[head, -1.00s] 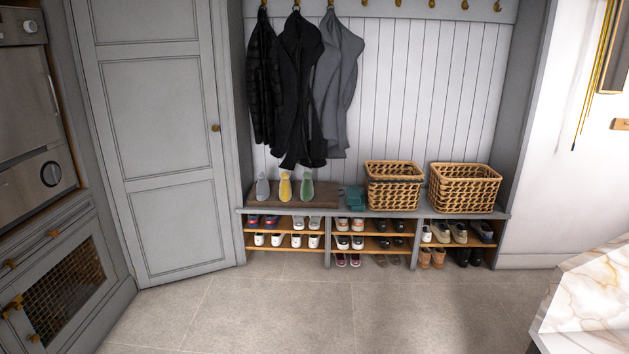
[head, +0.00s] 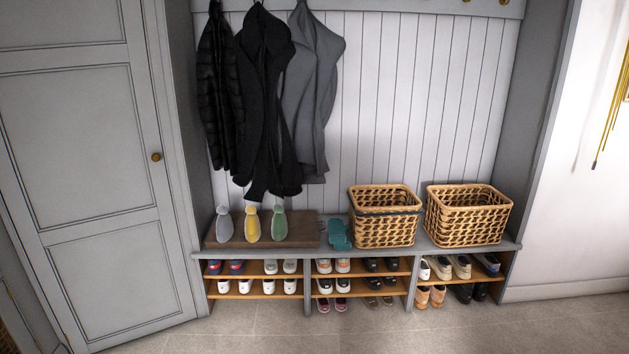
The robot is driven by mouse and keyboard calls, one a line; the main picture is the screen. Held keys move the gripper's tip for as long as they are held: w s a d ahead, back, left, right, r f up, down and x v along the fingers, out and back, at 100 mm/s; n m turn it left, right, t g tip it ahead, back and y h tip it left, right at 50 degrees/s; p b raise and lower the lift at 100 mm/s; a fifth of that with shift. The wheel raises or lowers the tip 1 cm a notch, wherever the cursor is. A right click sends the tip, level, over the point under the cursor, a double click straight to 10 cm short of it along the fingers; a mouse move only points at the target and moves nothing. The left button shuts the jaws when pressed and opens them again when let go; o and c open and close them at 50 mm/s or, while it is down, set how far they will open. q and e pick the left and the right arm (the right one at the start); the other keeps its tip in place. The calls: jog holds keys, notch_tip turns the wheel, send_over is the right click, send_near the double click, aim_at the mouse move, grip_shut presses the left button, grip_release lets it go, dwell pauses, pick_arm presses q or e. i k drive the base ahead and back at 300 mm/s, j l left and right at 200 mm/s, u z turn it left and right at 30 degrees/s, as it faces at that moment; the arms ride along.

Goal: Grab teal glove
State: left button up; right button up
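The teal glove (head: 340,236) lies on the bench top (head: 460,250), between a brown mat or board (head: 225,242) on its left and a woven basket (head: 383,230) on its right. It is close to the left side of that basket. Whether it is one glove or a pair I cannot tell. Neither of my grippers shows in the head view.
A second woven basket (head: 467,228) stands on the bench's right. Grey, yellow (head: 252,223) and green slipper-like items stand on the brown mat. Dark and grey coats (head: 305,95) hang above. Shelves below hold several shoes. The floor (head: 350,335) in front is clear.

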aim_at(337, 232)
jog(key=i+z, duration=0.2)
jog(key=i, duration=0.5)
jog(key=i+j+z, duration=0.2)
jog(key=i, duration=0.55)
jog(key=i+l, duration=0.15)
jog(key=i, duration=0.25)
jog(key=i+l+u, duration=0.1)
jog(key=i, duration=0.3)
jog(key=i+l, duration=0.25)
jog(key=i+l+u, duration=0.35)
jog(key=i+l, duration=0.4)
